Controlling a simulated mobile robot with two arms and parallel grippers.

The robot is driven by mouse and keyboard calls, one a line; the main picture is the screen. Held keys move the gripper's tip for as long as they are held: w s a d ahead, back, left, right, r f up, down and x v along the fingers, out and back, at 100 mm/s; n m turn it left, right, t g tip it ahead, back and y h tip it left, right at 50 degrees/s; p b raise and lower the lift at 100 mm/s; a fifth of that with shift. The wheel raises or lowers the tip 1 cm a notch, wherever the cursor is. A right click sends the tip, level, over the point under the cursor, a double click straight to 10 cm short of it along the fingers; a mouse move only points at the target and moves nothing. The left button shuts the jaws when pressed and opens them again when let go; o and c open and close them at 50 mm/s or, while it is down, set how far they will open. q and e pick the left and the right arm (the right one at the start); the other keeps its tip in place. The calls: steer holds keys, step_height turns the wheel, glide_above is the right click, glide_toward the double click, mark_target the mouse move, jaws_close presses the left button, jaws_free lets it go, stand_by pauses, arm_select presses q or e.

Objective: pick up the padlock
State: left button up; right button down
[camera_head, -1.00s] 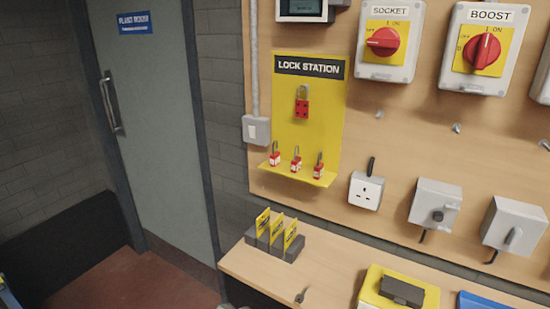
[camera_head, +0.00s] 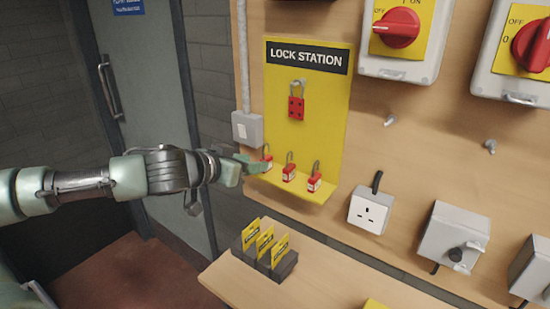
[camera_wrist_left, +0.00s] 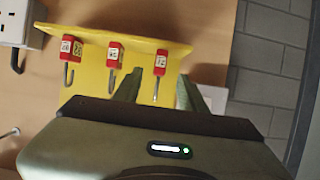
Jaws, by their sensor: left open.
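Three red padlocks with white labels and metal shackles stand in a row on the yellow shelf of the lock station (camera_head: 325,192). They are the left padlock (camera_head: 267,161), the middle padlock (camera_head: 288,174) and the right padlock (camera_head: 314,184). My left gripper (camera_head: 252,165) is open beside the left padlock and partly overlaps it in the head view. In the left wrist view, upside down, the same padlock (camera_wrist_left: 160,60) appears between the two fingers (camera_wrist_left: 157,88), just beyond their tips; contact cannot be told. My right gripper is not in view.
A grey switch box (camera_head: 247,129) is on the wall just left of the board. Yellow tags in a dark holder (camera_head: 278,267) stand on the bench below. A white socket (camera_head: 369,210) is to the right.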

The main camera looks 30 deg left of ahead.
mark_target(263, 159)
arm_select(q)
steer(key=p+x, duration=0.3)
steer(key=x, duration=0.2)
steer(key=shift+w+d+f+p, duration=0.1)
steer(key=shift+w+f+p, duration=0.1)
steer(key=shift+p, duration=0.15)
steer(key=shift+w+f, duration=0.2)
steer(key=shift+w, duration=0.05)
steer(key=shift+w+f, duration=0.1)
steer(key=shift+c, duration=0.3)
jaws_close()
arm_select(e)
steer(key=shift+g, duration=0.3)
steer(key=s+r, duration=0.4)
